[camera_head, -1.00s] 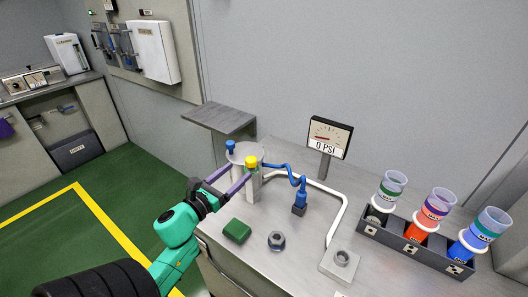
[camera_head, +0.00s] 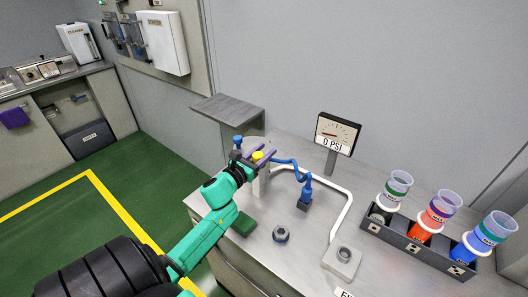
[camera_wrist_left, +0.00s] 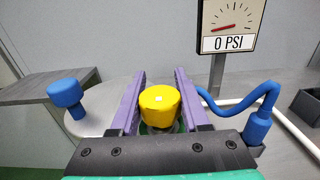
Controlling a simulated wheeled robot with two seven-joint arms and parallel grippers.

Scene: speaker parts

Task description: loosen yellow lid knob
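The yellow lid knob (camera_head: 258,155) sits on top of the grey cylindrical tank (camera_head: 262,183); it shows large and centred in the left wrist view (camera_wrist_left: 160,105). My left gripper (camera_head: 258,153) reaches over the tank lid from the left. Its two purple fingers are apart, one on each side of the knob, as the left wrist view shows (camera_wrist_left: 160,85). I cannot tell whether the fingers touch the knob. A blue knob (camera_head: 238,141) stands left of the yellow one, outside the fingers. My right gripper is not in view.
A blue hose (camera_head: 290,164) runs right of the tank. The gauge (camera_head: 337,133) reads 0 PSI. A green block (camera_head: 243,222), a hex nut (camera_head: 281,234) and a grey block (camera_head: 342,261) lie in front. A rack (camera_head: 411,246) of coloured cups stands right.

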